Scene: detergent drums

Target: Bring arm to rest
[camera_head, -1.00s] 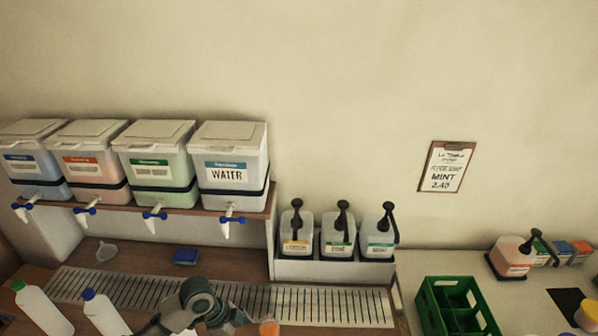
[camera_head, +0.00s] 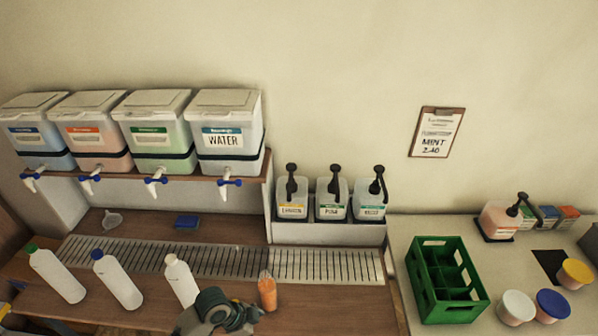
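A grey and teal part of my arm (camera_head: 215,312) shows at the bottom centre, over the front of the wooden counter. It looks like my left arm, but its fingertips cannot be made out. It is just left of a small orange bottle (camera_head: 267,292), which stands upright on the counter; whether they touch cannot be told. My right gripper is not in view.
Several drums with taps, one labelled WATER (camera_head: 226,140), stand on a shelf above a metal grate (camera_head: 180,258). Pump bottles (camera_head: 331,200) stand in a holder. A green crate (camera_head: 445,280) and several tubs (camera_head: 553,304) are at the right.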

